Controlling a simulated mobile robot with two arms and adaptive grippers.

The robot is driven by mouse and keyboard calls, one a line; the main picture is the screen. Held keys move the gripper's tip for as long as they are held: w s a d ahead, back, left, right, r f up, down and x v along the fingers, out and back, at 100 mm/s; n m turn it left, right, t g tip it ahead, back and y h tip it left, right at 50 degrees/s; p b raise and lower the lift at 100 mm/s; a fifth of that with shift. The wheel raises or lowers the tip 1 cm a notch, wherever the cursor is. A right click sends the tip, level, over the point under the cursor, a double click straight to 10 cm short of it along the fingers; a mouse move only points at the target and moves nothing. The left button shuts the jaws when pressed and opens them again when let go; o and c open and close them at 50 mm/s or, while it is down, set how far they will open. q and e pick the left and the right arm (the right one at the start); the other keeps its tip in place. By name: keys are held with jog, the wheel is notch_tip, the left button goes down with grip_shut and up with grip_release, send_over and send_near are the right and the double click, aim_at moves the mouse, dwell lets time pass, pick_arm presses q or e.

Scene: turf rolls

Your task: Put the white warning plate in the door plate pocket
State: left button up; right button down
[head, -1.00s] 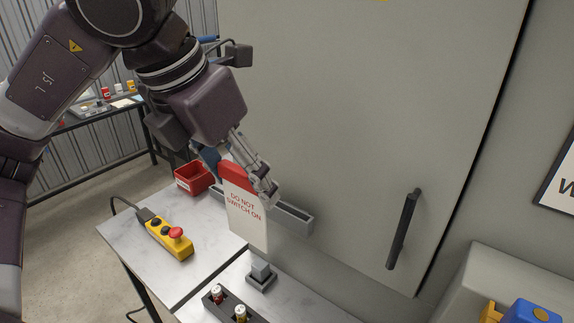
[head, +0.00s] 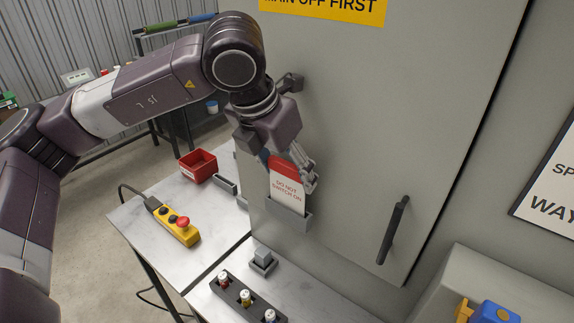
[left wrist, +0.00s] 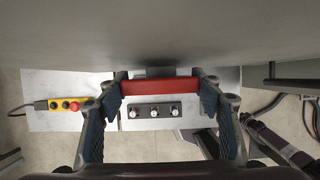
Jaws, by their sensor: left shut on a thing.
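The white warning plate (head: 287,192) has a red top edge and red lettering, "DO NOT SWITCH ON". My left gripper (head: 303,176) is shut on its red top part. In the left wrist view the red edge (left wrist: 147,87) spans between the two fingers. The grey door plate pocket (head: 292,220) is on the cabinet door.
The grey cabinet door (head: 400,120) has a dark handle (head: 393,230) at right. Below, the bench (head: 170,215) carries a red bin (head: 198,166), a yellow control box with a red button (head: 175,222), a small grey block (head: 262,258) and a dark holder with small knobs (head: 245,300).

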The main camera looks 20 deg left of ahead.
pick_arm(q)
jog(key=shift+d, duration=0.1)
jog(key=shift+f+b, duration=0.2)
jog(key=shift+b, duration=0.1)
jog(key=o, duration=1.2)
jog(key=shift+r, duration=0.1)
